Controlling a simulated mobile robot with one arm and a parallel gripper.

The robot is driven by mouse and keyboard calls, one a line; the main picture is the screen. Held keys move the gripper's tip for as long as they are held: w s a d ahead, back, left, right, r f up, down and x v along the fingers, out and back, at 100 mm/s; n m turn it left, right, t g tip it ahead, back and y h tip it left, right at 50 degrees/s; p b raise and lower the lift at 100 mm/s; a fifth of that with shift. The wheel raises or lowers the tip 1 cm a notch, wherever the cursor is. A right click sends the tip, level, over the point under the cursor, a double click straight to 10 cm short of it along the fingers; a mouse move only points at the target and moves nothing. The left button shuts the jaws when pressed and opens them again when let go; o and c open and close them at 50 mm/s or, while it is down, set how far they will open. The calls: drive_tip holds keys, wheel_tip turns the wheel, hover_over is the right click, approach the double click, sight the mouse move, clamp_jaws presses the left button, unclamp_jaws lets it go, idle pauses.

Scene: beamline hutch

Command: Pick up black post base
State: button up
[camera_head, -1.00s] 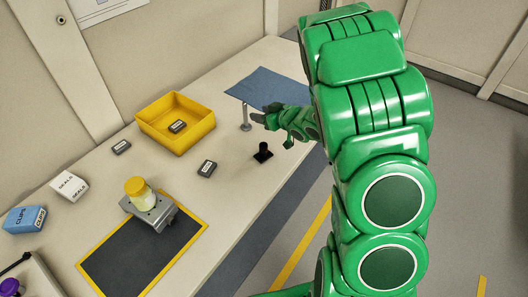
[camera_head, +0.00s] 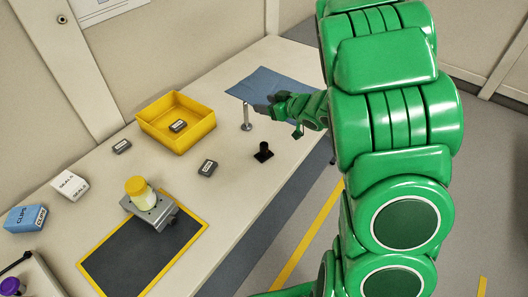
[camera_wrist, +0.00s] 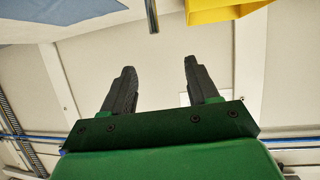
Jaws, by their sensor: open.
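The black post base (camera_head: 263,152) stands upright on the bench near its right edge, in the head view. It has a flat foot and a short upright stub. I cannot make it out in the wrist view. My gripper (camera_head: 266,106) is above and beyond it, apart from it, beside the blue cloth. In the wrist view its two dark fingers (camera_wrist: 159,68) are spread apart with nothing between them.
A silver post (camera_head: 246,118) stands close to my gripper, near the blue cloth (camera_head: 262,82). A yellow bin (camera_head: 196,138) holds a labelled dark box. Another small dark box (camera_head: 208,168) lies left of the base. A yellow-edged dark mat (camera_head: 140,262) carries a metal mount with a yellow-lidded jar.

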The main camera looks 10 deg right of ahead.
drive_tip(key=s+d+n+g+y, duration=0.3)
drive_tip(key=s+d, duration=0.1)
drive_tip(key=s, duration=0.6)
approach(264, 144)
drive_tip(key=shift+w+a+f, duration=0.2)
drive_tip(key=shift+a+f, duration=0.2)
drive_tip(key=shift+f, duration=0.1)
drive_tip(key=shift+w+a+f, duration=0.2)
drive_tip(key=shift+a+f, duration=0.2)
drive_tip(key=shift+f, duration=0.05)
drive_tip(key=shift+x, duration=3.9)
drive_tip(key=shift+w+r, duration=0.1)
drive_tip(key=shift+r, duration=0.05)
clamp_jaws()
